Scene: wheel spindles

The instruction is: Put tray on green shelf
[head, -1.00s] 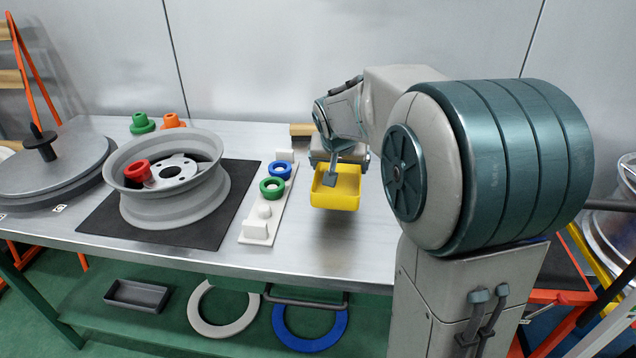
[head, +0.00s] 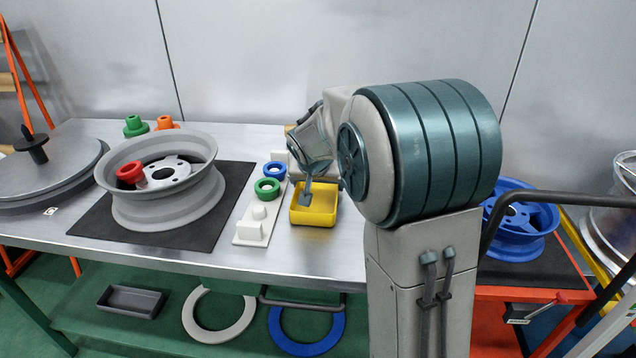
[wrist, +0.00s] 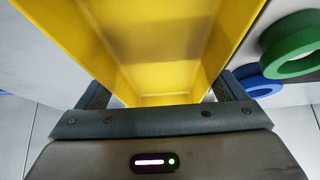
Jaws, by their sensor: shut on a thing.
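The yellow tray (head: 328,214) is in my gripper (head: 307,194), over the metal table just right of the white holder strip. I cannot tell whether its base touches the table. In the wrist view the tray (wrist: 160,45) fills the upper middle, and my gripper (wrist: 160,98) is shut on it, with a dark finger at each side. The tray looks empty. The green shelf (head: 72,312) is below the table. My arm hides part of the table to the right.
On the shelf lie a dark grey tray (head: 132,301), a grey ring (head: 190,322) and a blue ring (head: 277,334). A dark handle bar (head: 300,302) runs below the table's front edge. A grey wheel (head: 160,215) and a white strip (head: 250,232) with colored rings are on the table.

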